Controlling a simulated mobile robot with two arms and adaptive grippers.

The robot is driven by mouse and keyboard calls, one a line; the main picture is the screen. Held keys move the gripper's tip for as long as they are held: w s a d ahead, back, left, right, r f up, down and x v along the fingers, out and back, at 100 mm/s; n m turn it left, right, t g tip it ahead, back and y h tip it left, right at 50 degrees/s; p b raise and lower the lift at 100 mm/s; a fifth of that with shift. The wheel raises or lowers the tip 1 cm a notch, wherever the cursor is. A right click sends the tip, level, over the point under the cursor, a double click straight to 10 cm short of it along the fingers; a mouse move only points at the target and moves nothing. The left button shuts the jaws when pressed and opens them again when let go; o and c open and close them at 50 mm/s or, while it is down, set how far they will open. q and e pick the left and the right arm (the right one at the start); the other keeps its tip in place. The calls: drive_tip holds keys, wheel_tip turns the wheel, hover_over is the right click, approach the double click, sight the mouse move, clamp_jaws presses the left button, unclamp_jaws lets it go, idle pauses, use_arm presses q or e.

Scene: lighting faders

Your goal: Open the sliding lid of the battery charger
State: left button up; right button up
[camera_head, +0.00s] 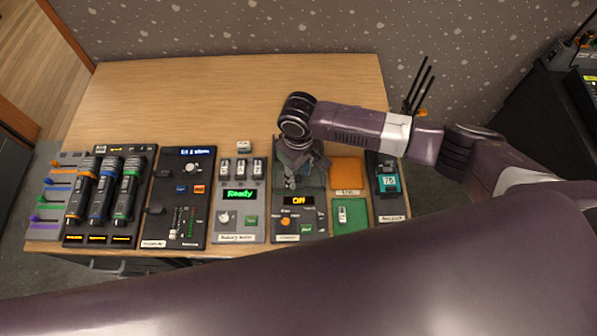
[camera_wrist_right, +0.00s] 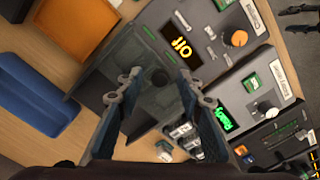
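The battery charger (camera_head: 299,221) is a dark grey unit with an orange display reading "Off" and an orange knob. Its dark translucent lid (camera_head: 315,174) covers the rear part. My right gripper (camera_head: 290,183) is over the charger's rear part, pointing down. The wrist view shows its two fingers (camera_wrist_right: 160,88) spread apart with nothing between them. I cannot tell whether they touch the lid. Two dark finger-like shapes (camera_wrist_right: 298,20) at the wrist view's top right may be my left gripper.
The battery tester (camera_head: 239,212) reading "Ready" stands left of the charger, holding three batteries; another battery (camera_head: 244,147) lies behind it. An orange tray (camera_head: 347,173) and a green tray (camera_head: 352,225) stand right. The table's rear (camera_head: 220,95) is mostly clear.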

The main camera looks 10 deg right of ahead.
drive_tip(key=c, duration=0.3)
clamp_jaws()
use_arm(q)
drive_tip(key=shift+s+a+f, duration=0.1)
drive_tip(key=shift+s, duration=1.1)
use_arm(e)
drive_tip(key=shift+w, duration=0.25)
drive_tip(key=w+b, duration=0.1)
drive_tip(key=w, duration=0.1)
drive_tip(key=w+d+b, duration=0.1)
drive_tip(key=w, duration=0.2)
drive_tip(key=w+b, duration=0.1)
drive_tip(key=w, duration=0.2)
drive_tip(key=shift+w+d+f, duration=0.15)
drive_tip(key=shift+d+f, duration=0.05)
drive_tip(key=shift+d, duration=0.1)
drive_tip(key=shift+w+d+r+b, duration=0.15)
drive_tip(key=shift+w+b, duration=0.15)
drive_tip(key=shift+w, duration=0.15)
use_arm(q)
drive_tip(key=f, duration=0.3)
drive_tip(key=shift+w+f, duration=0.25)
drive_tip(key=shift+w, duration=0.15)
